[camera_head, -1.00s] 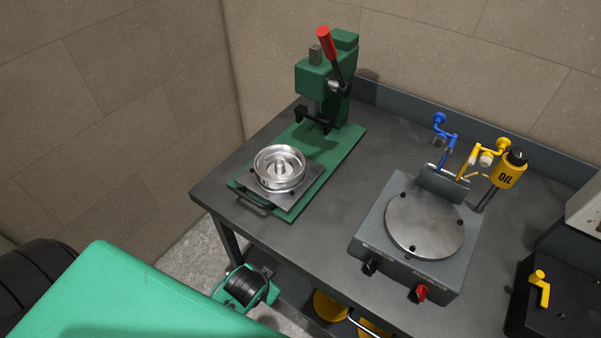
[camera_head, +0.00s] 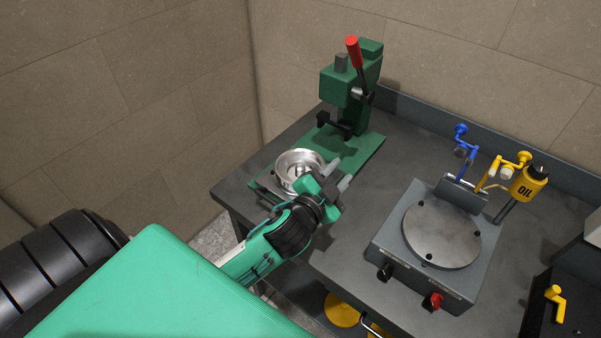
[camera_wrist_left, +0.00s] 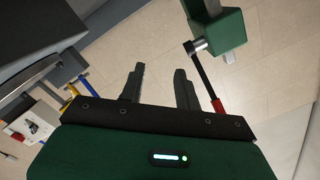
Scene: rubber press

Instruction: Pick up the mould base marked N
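A round, shiny metal mould part (camera_head: 297,163) with a raised centre sits on the plate of the green press (camera_head: 351,95). I cannot read an N on it, and no other mould base is clear in view. My left gripper (camera_head: 338,174) is just right of this part and hides its lower right side. In the left wrist view its two dark fingers (camera_wrist_left: 159,80) are apart with nothing between them. The press head (camera_wrist_left: 218,36) shows beyond the fingers there. My right gripper is not in view.
A hotplate (camera_head: 441,235) with a round steel disc stands right of the gripper on the grey bench (camera_head: 404,133). The red press lever (camera_head: 354,52) sticks up.

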